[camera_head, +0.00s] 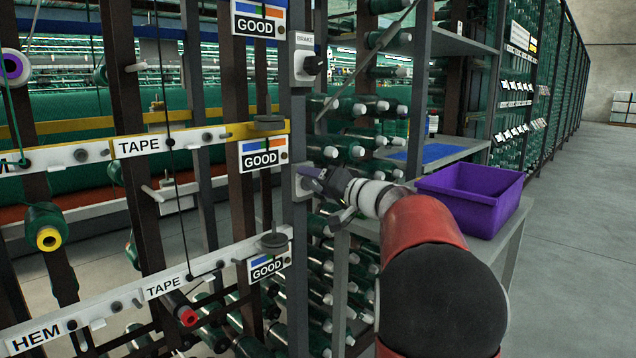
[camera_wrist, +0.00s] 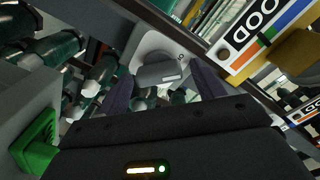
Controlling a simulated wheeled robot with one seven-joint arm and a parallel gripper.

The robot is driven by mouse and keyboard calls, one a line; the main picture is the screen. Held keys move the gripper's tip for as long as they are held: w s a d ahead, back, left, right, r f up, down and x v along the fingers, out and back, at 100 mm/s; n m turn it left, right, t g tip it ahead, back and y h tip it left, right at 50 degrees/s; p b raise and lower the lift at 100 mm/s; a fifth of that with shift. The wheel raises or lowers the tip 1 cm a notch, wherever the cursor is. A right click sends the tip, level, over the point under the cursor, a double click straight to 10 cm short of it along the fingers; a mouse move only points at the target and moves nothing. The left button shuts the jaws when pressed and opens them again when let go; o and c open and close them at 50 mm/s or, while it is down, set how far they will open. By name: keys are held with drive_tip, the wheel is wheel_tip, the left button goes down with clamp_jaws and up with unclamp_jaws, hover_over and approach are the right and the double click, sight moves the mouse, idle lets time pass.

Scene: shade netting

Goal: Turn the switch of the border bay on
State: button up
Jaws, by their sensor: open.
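My gripper (camera_wrist: 163,88) is open. Its two dark purple fingers stand either side of the knob; I cannot tell whether they touch it. No border bay label is readable. Higher on the same post is another switch (camera_head: 304,62) with a black knob and a "BRAKE" label.
"GOOD" signs (camera_head: 262,154) and white "TAPE" rails (camera_head: 150,145) stand left of the post. Racks of green spools (camera_head: 350,130) lie behind it. A purple bin (camera_head: 480,190) sits on a grey stand at right. Open floor (camera_head: 580,240) lies further right.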

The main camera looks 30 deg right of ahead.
drive_tip(key=shift+c, duration=0.5)
drive_tip(key=c, duration=0.9)
drive_tip(key=shift+f+m+b, duration=0.1)
drive_tip(key=shift+m+b, duration=0.2)
drive_tip(key=m+b, duration=0.1)
drive_tip(key=m, duration=0.1)
drive_tip(key=shift+d+f+m, duration=0.1)
drive_tip(key=shift+f+m, duration=0.05)
drive_tip(key=shift+m, duration=0.25)
drive_tip(key=m+b, duration=0.1)
drive_tip(key=m, duration=0.9)
drive_tip(key=shift+f, duration=0.2)
drive_tip(key=shift+f+m+p, duration=0.15)
drive_tip(key=shift+m+p, duration=0.75)
drive_tip(key=shift+m, duration=1.4)
